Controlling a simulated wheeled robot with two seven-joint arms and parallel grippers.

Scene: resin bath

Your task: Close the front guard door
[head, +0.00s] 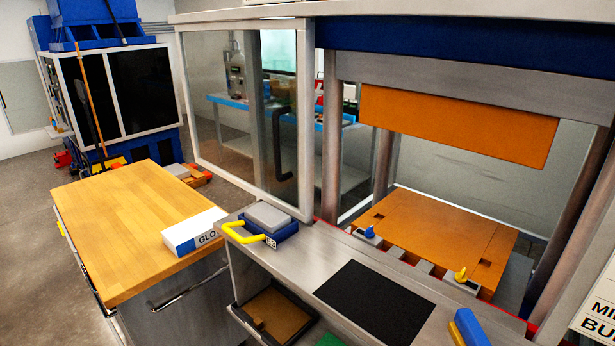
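The front guard door (301,120) is a clear panel in a light metal frame on the left side of the press. A dark vertical bar handle (284,145) shows near its right edge. The door stands to the left of the press opening, leaving the opening uncovered. Inside the opening are an orange upper block (455,125) and an orange lower plate (440,225). Neither of my grippers is in view.
A grey ledge (300,262) with a black mat (375,302) runs before the opening. A blue-and-grey item with a yellow handle (243,236) sits below the door's right corner. A wooden-topped bench (130,215) bearing a glove box (195,231) stands left.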

